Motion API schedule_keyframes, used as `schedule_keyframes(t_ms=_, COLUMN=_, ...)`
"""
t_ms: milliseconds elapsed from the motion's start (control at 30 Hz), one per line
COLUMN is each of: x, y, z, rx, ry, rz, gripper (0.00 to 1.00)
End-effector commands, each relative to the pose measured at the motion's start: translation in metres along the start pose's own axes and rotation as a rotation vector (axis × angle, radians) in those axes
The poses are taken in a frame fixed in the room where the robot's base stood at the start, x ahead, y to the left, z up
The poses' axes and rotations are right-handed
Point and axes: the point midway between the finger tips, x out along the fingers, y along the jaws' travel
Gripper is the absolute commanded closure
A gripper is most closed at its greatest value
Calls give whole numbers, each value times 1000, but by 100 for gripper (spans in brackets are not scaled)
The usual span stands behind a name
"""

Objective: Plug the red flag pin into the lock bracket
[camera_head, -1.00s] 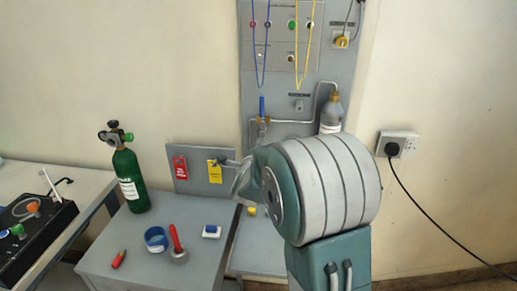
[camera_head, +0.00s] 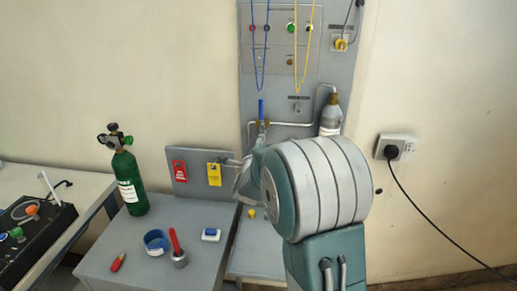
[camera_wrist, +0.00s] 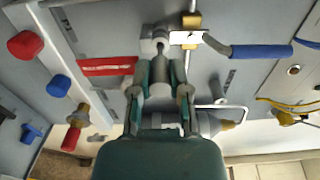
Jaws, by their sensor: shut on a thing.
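In the wrist view, my gripper (camera_wrist: 162,60) is shut at the tip of its two green-grey fingers. A red flag strip (camera_wrist: 105,66) with lettering extends to the left from the fingertips. The pin itself is mostly hidden between the fingers. A small grey block (camera_wrist: 155,38), which looks like the lock bracket, is right at the fingertips. I cannot tell whether the pin is inside it or only in front. In the head view my arm hides the gripper tip and the held flag.
Beside the fingertips is a valve with a blue handle (camera_wrist: 262,51), also in the head view (camera_head: 261,109). A grey bottle (camera_head: 331,118) hangs right of it. A green cylinder (camera_head: 130,180) stands on the table.

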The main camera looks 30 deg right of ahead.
Motion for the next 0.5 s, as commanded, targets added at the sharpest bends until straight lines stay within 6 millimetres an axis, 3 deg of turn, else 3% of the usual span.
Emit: schedule_keyframes(t_ms=500, x=9, y=0, z=0, rx=0, ry=1, rz=-1, gripper=100)
